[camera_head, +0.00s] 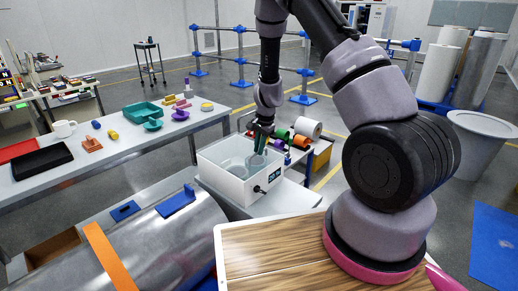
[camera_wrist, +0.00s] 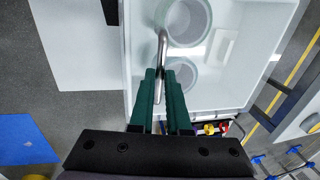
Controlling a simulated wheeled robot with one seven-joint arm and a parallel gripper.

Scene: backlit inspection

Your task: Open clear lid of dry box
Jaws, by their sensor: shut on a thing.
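The dry box (camera_head: 222,182) is a white open-looking bin on a small table, just past my wooden-topped base. It also shows in the wrist view (camera_wrist: 285,20), with round clear shapes in it. My gripper (camera_head: 260,142) reaches down over the box's far right part. In the wrist view its green fingers (camera_wrist: 165,95) are closed on the lower end of a silver bar handle (camera_wrist: 162,45). The clear lid itself is hard to make out, so I cannot tell whether it is raised.
A long table at left holds a green tray (camera_head: 143,111), a white mug (camera_head: 64,128) and a black tray (camera_head: 40,161). Rolls of material (camera_head: 307,127) stand just behind the box.

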